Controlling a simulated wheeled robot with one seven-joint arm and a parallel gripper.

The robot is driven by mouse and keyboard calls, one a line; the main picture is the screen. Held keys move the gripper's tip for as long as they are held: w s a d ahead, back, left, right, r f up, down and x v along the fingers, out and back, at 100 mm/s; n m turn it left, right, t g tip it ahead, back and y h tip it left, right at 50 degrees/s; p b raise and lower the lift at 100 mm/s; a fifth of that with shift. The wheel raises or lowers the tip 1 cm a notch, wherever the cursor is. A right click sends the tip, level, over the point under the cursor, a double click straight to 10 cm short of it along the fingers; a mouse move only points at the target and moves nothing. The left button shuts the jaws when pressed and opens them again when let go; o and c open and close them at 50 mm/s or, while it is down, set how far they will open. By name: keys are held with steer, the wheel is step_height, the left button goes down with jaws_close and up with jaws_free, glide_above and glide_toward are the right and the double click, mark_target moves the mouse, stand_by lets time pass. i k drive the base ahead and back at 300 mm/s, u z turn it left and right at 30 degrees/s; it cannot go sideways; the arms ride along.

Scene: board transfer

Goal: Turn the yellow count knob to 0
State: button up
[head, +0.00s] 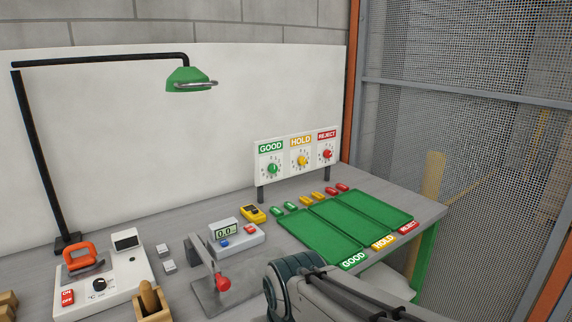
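The yellow count knob (302,161) is on the white panel (284,143) at the back right of the bench, under the yellow HOLD label. A ring of small marks surrounds it, too small to read, so I cannot tell which number it points to. A green knob (272,168) under GOOD is to its left and a red knob (327,154) under REJECT to its right. My arm enters at the bottom right, below and in front of the panel, apart from it. My gripper does not show.
Green trays (315,239) labelled GOOD, HOLD and REJECT lie in front of the panel, with several small coloured pieces behind them. A display box (236,237), a red-knobbed lever device (222,284), a soldering station (105,289) and a lamp (187,79) stand further left.

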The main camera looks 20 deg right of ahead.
mark_target(301, 160)
steer(key=z, duration=0.5)
steer(key=k, duration=1.25)
steer(key=z, duration=0.85)
steer(key=i, duration=1.75)
steer(key=u, duration=1.35)
steer(key=i, duration=0.5)
steer(key=u, duration=0.55)
